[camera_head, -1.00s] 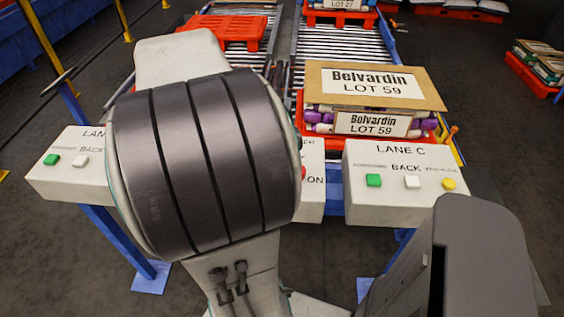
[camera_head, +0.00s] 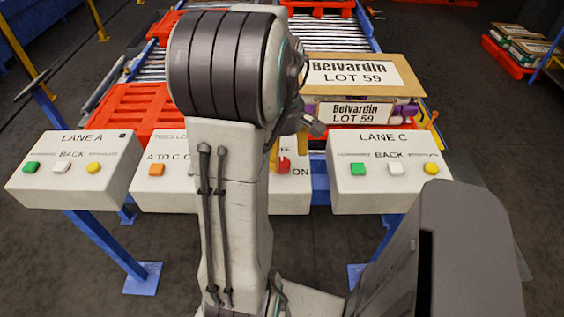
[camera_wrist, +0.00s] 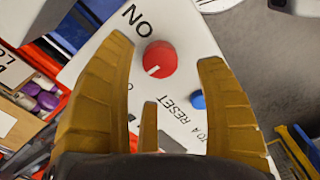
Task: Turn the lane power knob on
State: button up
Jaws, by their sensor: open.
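The lane power knob (camera_head: 284,166) is a red round knob on the white middle control box, with ON printed to its right in the head view. In the wrist view the red knob (camera_wrist: 160,56) shows between the tips of my gripper's yellow fingers (camera_wrist: 162,48), which stand apart. A white mark on the knob's lower-left part points away from the ON print and towards lettering partly hidden by a finger. In the head view my gripper (camera_head: 289,148) is just above the knob, mostly behind my arm. I cannot tell whether the fingers touch the knob.
A blue button (camera_wrist: 198,100) with RESET lettering sits near the knob, beside the right finger. An orange button (camera_head: 156,170) is on the same box's left. Lane A (camera_head: 75,188) and Lane C (camera_head: 385,192) boxes flank it. A Belvardin carton (camera_head: 360,74) stands behind.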

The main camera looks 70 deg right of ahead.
aim_at(282, 163)
jog(key=shift+f, duration=1.95)
jog(key=shift+c, duration=0.4)
jog(key=c, duration=1.1)
jog(key=shift+m, duration=0.3)
jog(key=shift+c, duration=0.2)
jog(key=m, duration=0.3)
jog(key=shift+a+f+m+b, duration=0.1)
jog(key=shift+m+b, duration=0.2)
jog(key=shift+b, duration=0.05)
jog(key=m, duration=0.4)
jog(key=shift+m, duration=0.3)
jog(key=m, duration=0.4)
jog(key=shift+b, duration=0.4)
jog(key=shift+m, duration=2.5)
